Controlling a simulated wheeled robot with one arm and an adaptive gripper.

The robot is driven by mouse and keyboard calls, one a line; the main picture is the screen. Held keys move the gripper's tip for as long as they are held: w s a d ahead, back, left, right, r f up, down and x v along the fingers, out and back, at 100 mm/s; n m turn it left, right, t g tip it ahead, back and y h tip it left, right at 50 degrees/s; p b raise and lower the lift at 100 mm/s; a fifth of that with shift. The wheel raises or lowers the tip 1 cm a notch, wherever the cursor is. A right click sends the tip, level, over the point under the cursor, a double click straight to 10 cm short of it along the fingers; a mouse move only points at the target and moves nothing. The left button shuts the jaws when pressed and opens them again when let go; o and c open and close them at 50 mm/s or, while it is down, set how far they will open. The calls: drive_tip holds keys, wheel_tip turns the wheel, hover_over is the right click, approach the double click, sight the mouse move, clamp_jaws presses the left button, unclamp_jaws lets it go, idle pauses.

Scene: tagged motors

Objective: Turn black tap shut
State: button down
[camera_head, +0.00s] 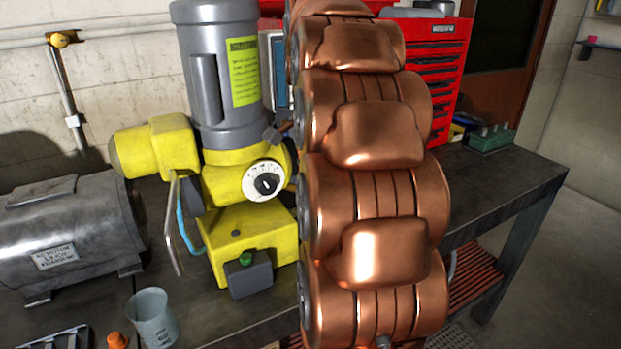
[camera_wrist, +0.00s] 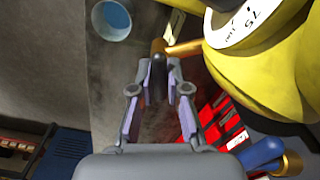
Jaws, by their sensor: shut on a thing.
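My gripper (camera_wrist: 159,72) shows in the wrist view with its two fingertips close together, shut on a dark, slim piece that I take to be the black tap (camera_wrist: 157,84). A brass-coloured stem (camera_wrist: 158,48) rises just beyond the tips, with an orange-brown bar (camera_wrist: 184,48) running from it toward the yellow machine (camera_wrist: 268,75). The fingers cover part of the tap, so its turn angle is unclear. In the head view my copper arm hides the gripper, and I cannot clearly make out the tap there.
The yellow machine (camera_head: 235,240) with a white dial (camera_head: 264,181) stands close beside my arm on the dark bench (camera_head: 515,180). A grey motor (camera_head: 70,235) and a plastic beaker (camera_head: 152,318) are at left. A red tool cabinet (camera_head: 450,60) stands behind.

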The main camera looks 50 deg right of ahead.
drive_tip(key=shift+m, duration=1.9)
drive_tip(key=c, duration=1.2)
unclamp_jaws()
drive_tip(key=shift+o, duration=0.2)
